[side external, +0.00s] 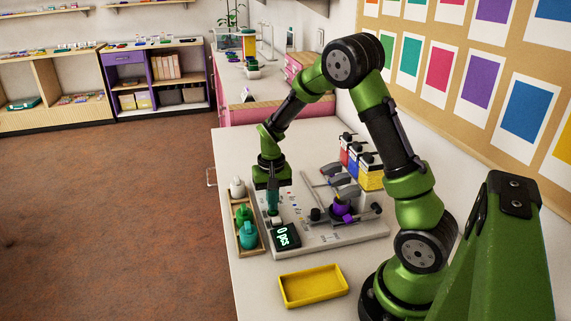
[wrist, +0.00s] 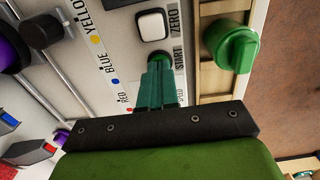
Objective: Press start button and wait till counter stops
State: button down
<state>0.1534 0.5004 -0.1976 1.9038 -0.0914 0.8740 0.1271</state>
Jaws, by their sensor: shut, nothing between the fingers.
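My gripper (wrist: 161,82) is shut and empty, its green fingertips right at the green start button (wrist: 160,57) on the light grey machine panel in the wrist view. The fingers cover part of the button, and I cannot tell whether they touch it. A white button marked ZERO (wrist: 152,25) is beside it. In the side view my gripper (side external: 273,213) points down at the panel of the bead machine (side external: 330,238). The counter display (side external: 286,236) in front of it reads "0 pcs".
A wooden tray (side external: 257,248) with white and green bottles stands left of the machine. A yellow tray (side external: 313,286) lies in front. Red, blue and yellow containers (side external: 370,172) stand behind the machine. The table is clear at the front left.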

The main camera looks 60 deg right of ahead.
jog(key=shift+f, duration=0.2)
jog(key=shift+r, duration=3.5)
jog(key=s+a+r+n+t+y, duration=0.2)
jog(key=s+a+r+n+t, duration=0.3)
jog(key=s+a+r, duration=0.9)
jog(key=shift+s+a+t, duration=0.35)
jog(key=shift+a+t, duration=0.55)
jog(key=shift+t, duration=0.2)
